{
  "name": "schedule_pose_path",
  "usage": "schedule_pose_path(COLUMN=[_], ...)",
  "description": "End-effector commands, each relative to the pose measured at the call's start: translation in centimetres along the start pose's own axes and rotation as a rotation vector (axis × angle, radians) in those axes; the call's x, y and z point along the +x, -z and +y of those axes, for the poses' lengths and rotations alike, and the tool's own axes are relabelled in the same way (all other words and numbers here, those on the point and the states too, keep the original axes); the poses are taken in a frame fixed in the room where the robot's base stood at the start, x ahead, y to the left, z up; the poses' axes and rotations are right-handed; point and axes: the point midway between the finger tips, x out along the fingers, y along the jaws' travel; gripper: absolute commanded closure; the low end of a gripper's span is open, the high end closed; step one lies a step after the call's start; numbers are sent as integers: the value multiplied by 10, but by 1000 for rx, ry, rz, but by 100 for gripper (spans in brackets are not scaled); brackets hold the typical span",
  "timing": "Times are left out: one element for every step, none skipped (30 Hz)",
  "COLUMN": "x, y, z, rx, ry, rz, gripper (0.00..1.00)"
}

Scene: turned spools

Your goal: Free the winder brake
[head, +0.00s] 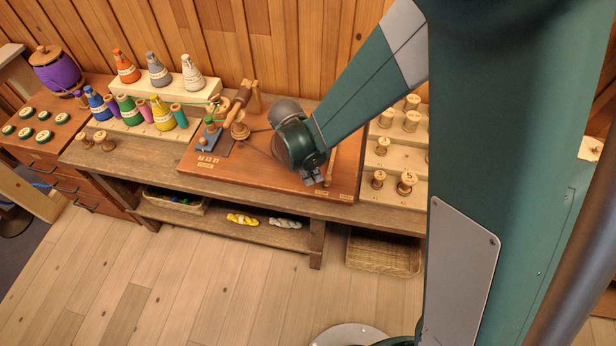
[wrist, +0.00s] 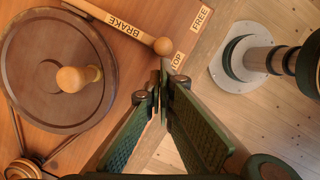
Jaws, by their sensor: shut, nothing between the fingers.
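The brake lever (wrist: 125,28), a light wooden bar marked BRAKE with a round knob (wrist: 162,46), crosses the winder board in the wrist view. Its knob end points at the STOP label (wrist: 177,59); the FREE label (wrist: 201,18) lies farther up and right. A dark round wheel (wrist: 35,95) with a wooden handle knob (wrist: 72,79) sits to the left. My gripper (wrist: 163,84) is shut and empty, its tips just below the knob in the picture, apparently apart from it. In the head view my gripper (head: 316,181) is over the board's right part, and my arm hides the wheel.
The winder board (head: 235,174) lies on a wooden bench (head: 150,167). Thread cones stand at left; a pale rack (head: 392,160) with wooden spools is close on the right. A basket (head: 383,254) is below. In the wrist view, floor shows past the board's edge.

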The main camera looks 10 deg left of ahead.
Motion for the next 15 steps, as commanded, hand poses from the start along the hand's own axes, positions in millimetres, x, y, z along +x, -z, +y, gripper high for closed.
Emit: schedule_pose_path(x=[0,0,0,0,0,0,0,0,0,0,0,1,1,1,2], y=[-1,-1,-1,-1,-1,-1,-1,-1,-1,-1,-1,-2,-3,-4,-6], z=[0,0,0,0,0,0,0,0,0,0,0,-1,-1,-2,-4], rx=[0,0,0,0,0,0,0,0,0,0,-1,-4,-8,-14,-22], ry=[0,0,0,0,0,0,0,0,0,0,0,-1,-2,-3,-6], rz=[0,0,0,0,0,0,0,0,0,0,0,0,0,0,0], gripper=[100,100,100,100,100,100,100,100,100,100,100,100,100,100,100])
